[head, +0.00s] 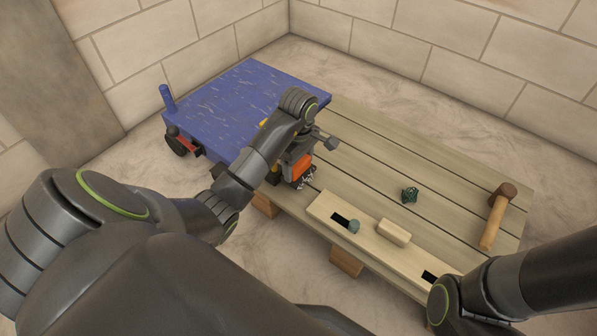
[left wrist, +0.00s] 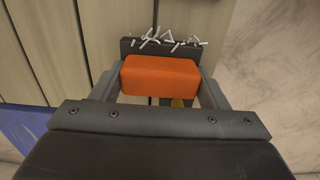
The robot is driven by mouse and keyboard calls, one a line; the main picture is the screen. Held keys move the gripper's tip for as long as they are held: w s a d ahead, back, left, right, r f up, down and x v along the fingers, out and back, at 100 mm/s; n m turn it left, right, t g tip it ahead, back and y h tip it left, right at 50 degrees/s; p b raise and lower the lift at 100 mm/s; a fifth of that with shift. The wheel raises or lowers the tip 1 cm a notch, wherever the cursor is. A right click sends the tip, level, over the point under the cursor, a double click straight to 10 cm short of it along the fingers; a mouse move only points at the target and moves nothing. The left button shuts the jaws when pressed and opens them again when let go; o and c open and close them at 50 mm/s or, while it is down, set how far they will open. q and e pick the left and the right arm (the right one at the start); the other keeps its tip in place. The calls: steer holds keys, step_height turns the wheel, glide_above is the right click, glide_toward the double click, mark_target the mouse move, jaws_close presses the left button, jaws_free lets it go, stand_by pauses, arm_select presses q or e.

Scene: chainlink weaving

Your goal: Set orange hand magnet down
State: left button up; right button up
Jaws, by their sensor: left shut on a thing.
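The orange hand magnet (head: 299,166) is at the left end of the slatted wooden table (head: 385,155), near its front edge and beside the blue cart. In the left wrist view the magnet's orange block (left wrist: 160,77) sits between the two fingers of my left gripper (left wrist: 160,85), which is shut on it. Several short whitish wire bits (left wrist: 165,38) cling to the dark plate beyond the orange block. I cannot tell whether the magnet touches the table. My right forearm enters at the lower right of the head view; its gripper is not visible.
A blue-topped cart (head: 235,100) adjoins the table's left end. A pale wooden board with dark slots (head: 325,210) lies along the front edge, with a small block (head: 394,232) on it. A dark green tangled piece (head: 410,194) and a mallet (head: 497,215) lie to the right. The table's back middle is clear.

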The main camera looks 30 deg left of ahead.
mark_target(298, 171)
arm_select(q)
steer(key=shift+f+b, duration=0.7)
steer(key=shift+f, duration=0.8)
steer(key=shift+f, duration=0.15)
steer(key=o, duration=0.9)
steer(key=shift+o, duration=0.2)
